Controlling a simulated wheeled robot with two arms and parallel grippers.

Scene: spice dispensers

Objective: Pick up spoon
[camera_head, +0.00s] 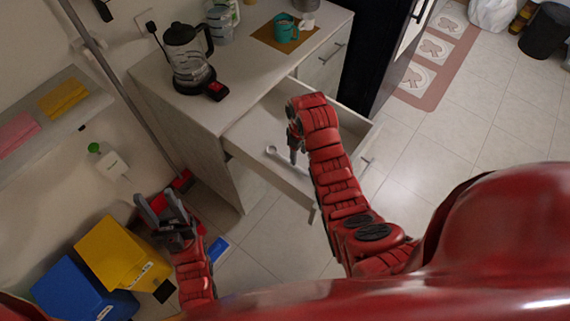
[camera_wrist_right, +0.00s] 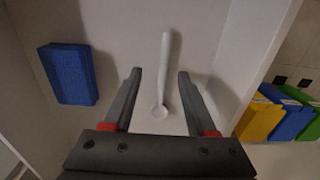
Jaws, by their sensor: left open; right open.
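A light grey spoon (camera_wrist_right: 165,75) lies in the open drawer (camera_head: 262,135). In the right wrist view its bowl is nearest my gripper and its handle points away, up the picture. In the head view the spoon (camera_head: 272,150) shows only in part, left of my right gripper. My right gripper (camera_head: 296,150) is over the drawer with its fingers pointing down. In the right wrist view its open fingers (camera_wrist_right: 157,75) lie to either side of the spoon in the picture, with nothing between them gripped. My left gripper (camera_head: 162,207) is open and empty, low at the left, away from the drawer.
A blue sponge-like block (camera_wrist_right: 68,74) lies in the drawer beside the spoon. A coffee maker (camera_head: 188,58) and a teal mug (camera_head: 286,28) stand on the counter (camera_head: 235,65). Yellow (camera_head: 118,252) and blue (camera_head: 75,290) bins stand near my left gripper.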

